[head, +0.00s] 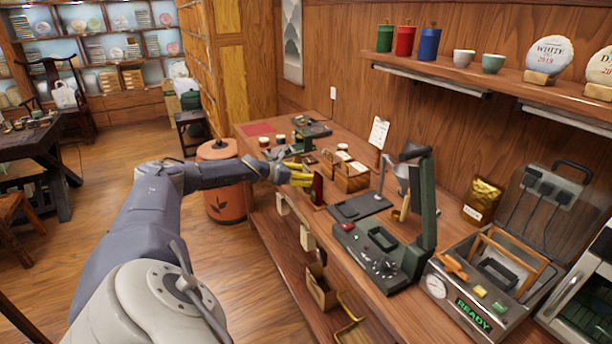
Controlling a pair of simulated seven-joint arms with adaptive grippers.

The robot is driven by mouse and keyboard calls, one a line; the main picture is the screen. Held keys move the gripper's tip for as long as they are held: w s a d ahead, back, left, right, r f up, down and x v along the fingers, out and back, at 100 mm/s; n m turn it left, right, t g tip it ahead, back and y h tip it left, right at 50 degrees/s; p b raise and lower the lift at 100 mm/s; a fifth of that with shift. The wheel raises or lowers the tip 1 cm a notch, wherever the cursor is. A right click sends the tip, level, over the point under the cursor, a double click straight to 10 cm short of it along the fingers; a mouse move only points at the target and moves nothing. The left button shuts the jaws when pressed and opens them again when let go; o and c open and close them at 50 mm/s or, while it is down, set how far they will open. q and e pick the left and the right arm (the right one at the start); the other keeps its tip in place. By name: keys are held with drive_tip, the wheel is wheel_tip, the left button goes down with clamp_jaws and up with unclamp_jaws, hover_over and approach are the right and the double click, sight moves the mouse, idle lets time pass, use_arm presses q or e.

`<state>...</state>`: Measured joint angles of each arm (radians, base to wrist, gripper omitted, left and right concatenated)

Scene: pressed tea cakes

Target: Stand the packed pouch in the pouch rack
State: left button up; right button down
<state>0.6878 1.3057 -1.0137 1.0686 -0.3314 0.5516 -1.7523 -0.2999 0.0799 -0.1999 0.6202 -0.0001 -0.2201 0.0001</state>
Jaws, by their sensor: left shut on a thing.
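My left arm reaches from the lower left to the counter. My left gripper (306,178), with yellow fingers, is shut on a small dark red upright thing (318,189), which may be the packed pouch. The fingers hide part of it, and I cannot tell whether it touches the counter. A wooden holder (351,181) with upright sides stands just right of the gripper; I cannot tell whether it is the pouch rack. A gold pouch (482,200) with a pale label stands upright at the back of the counter, apart from the gripper. My right gripper is not in view.
A green press-like machine (385,245) and a steel machine (487,290) showing "READY" fill the near counter (345,280). A white card (379,132) stands behind the holder. A wall shelf (500,78) with canisters and cups overhangs the right. An orange drum (222,205) stands beside the counter.

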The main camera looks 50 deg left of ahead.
use_arm(q)
drive_tip(key=o, duration=0.6)
drive_tip(key=shift+f, duration=0.1)
drive_tip(key=shift+r, duration=0.2)
drive_tip(key=shift+s+a+r, duration=0.15)
drive_tip(key=shift+s+a, duration=0.05)
drive_tip(key=shift+s, duration=0.5)
drive_tip(key=v, duration=1)
drive_tip(key=shift+s, duration=0.25)
drive_tip(key=shift+r, duration=0.1)
